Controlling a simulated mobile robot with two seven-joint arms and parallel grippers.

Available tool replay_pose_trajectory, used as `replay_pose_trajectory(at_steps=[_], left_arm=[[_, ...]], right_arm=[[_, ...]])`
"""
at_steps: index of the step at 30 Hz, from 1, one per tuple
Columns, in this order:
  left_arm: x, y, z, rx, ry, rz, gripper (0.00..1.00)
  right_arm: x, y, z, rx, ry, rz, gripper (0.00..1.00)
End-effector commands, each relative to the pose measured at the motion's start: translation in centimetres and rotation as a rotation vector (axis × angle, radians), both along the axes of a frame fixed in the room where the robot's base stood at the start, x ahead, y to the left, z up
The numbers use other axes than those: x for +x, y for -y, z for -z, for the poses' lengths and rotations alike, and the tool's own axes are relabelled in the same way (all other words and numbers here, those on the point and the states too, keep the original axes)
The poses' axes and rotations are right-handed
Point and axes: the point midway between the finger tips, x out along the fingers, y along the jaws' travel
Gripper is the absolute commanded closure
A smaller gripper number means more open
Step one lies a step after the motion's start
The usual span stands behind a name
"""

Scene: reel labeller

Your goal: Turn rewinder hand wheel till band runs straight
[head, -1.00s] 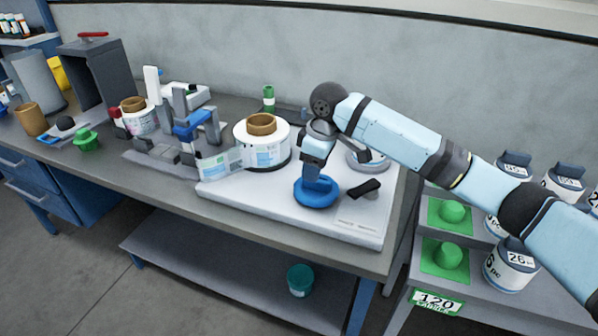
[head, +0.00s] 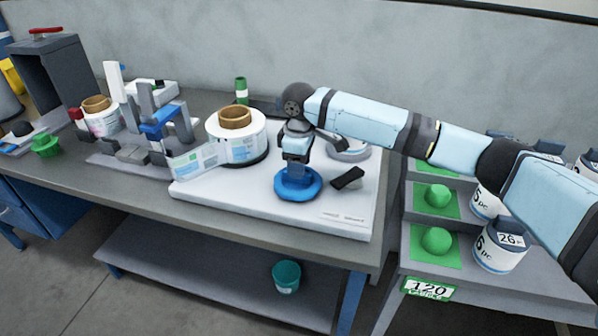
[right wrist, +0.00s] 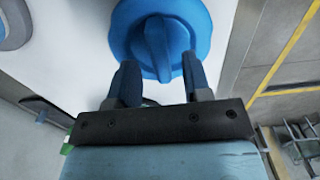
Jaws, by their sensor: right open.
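The blue hand wheel (head: 298,188) sits on the white rewinder base (head: 335,213), near its front. My right gripper (head: 295,174) points down at the wheel. In the right wrist view the wheel (right wrist: 203,20) has a raised ridge across it. The open fingers of the gripper (right wrist: 160,72) are on either side of the ridge's near end; I cannot tell whether they touch it. The white rewinder reel (head: 250,150) has a brown core. The label band (head: 195,161) runs from the reel's left side to the grey and blue labeller (head: 160,128). My left gripper is out of view.
A black handle-like piece (head: 348,179) lies right of the wheel. Another round grey part (head: 350,150) is behind my right arm. A green-topped bottle (head: 241,90) stands behind the reel. Shelves with green pads and white tubs (head: 500,247) stand at the right. The base's front right is clear.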

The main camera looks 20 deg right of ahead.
Motion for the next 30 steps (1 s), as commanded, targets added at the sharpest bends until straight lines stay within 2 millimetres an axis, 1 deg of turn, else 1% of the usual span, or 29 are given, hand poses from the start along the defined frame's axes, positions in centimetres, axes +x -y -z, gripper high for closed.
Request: replay_pose_trajectory(at_steps=[1, 3, 6, 15, 16, 17, 18, 20, 21, 22, 26, 30], left_arm=[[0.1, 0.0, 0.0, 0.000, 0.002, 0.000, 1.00], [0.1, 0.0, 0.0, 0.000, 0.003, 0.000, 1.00], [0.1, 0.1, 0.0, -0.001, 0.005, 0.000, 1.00], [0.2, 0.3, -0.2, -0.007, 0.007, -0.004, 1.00], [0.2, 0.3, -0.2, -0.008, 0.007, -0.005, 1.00], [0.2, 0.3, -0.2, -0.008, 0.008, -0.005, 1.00], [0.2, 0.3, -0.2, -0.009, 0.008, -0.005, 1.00], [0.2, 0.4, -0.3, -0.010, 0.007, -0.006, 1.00], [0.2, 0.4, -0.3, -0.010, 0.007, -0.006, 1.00], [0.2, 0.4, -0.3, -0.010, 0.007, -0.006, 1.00], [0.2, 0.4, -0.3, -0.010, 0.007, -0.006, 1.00], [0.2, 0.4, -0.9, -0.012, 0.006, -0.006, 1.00]], right_arm=[[0.0, 0.0, 0.7, 0.001, -0.001, 0.000, 0.55], [0.0, 0.0, 1.4, 0.001, -0.001, 0.000, 0.55], [0.0, 0.0, 2.0, 0.000, 0.000, 0.000, 0.55], [0.0, 0.0, 2.3, 0.001, 0.001, 0.000, 0.55], [0.0, 0.0, 2.3, 0.001, 0.001, 0.000, 0.58], [0.0, 0.0, 2.3, 0.001, 0.001, 0.000, 0.65], [0.0, 0.0, 2.3, 0.001, 0.001, 0.000, 0.74], [0.0, 0.0, 2.3, 0.001, 0.001, 0.000, 0.88], [0.0, 0.0, 2.3, 0.001, 0.001, 0.000, 0.97], [0.0, 0.0, 2.3, 0.001, 0.001, 0.000, 1.00], [0.0, 0.0, 2.2, 0.001, 0.001, 0.001, 1.00], [0.0, 0.0, 2.0, 0.001, 0.001, 0.018, 1.00]])
